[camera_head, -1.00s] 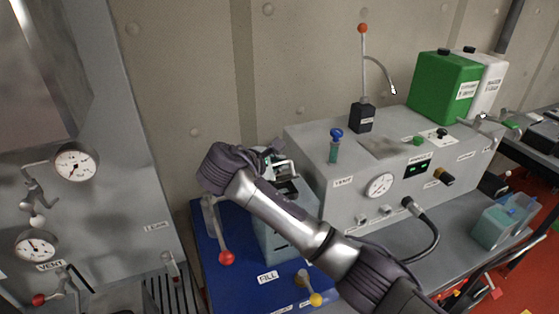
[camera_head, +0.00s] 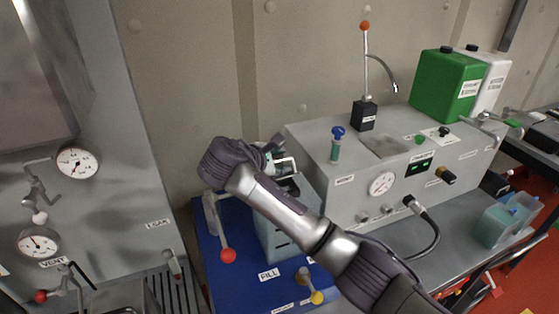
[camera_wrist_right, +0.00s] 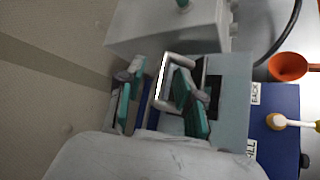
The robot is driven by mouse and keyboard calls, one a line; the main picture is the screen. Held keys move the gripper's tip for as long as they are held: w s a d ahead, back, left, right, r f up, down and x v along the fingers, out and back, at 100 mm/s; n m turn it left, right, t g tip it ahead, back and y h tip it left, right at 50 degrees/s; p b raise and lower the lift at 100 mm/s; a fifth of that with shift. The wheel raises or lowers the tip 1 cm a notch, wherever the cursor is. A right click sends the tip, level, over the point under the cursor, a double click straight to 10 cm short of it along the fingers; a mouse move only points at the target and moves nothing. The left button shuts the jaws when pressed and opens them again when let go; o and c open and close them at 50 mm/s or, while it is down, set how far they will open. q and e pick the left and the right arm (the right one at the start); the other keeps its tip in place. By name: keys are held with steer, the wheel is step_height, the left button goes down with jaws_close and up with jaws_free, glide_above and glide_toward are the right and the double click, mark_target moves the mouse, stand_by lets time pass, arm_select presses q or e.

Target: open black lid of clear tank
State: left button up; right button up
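A pale blue-grey, see-through-looking tank (camera_head: 275,237) stands on a blue mat, partly hidden behind my right arm. A dark patch on its top, which looks like the black lid (camera_head: 291,187), shows beside a pale metal handle (camera_head: 287,162). In the right wrist view the handle (camera_wrist_right: 163,78) and the dark top (camera_wrist_right: 213,82) are close to my fingers. My right gripper (camera_wrist_right: 158,108) is open, its teal-padded fingers apart on either side of the near part of the handle. Whether they touch it is unclear. My left gripper is out of view.
A blue mat (camera_head: 225,282) carries a red-knobbed lever (camera_head: 227,255) and a yellow-knobbed valve (camera_head: 316,297). A grey instrument box (camera_head: 345,205) stands close on the right. A gauge panel (camera_head: 110,190) is at left; a black hose (camera_head: 432,235) curves at right.

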steer(key=v, duration=0.7)
steer(key=shift+s, duration=0.2)
steer(key=shift+a, duration=0.1)
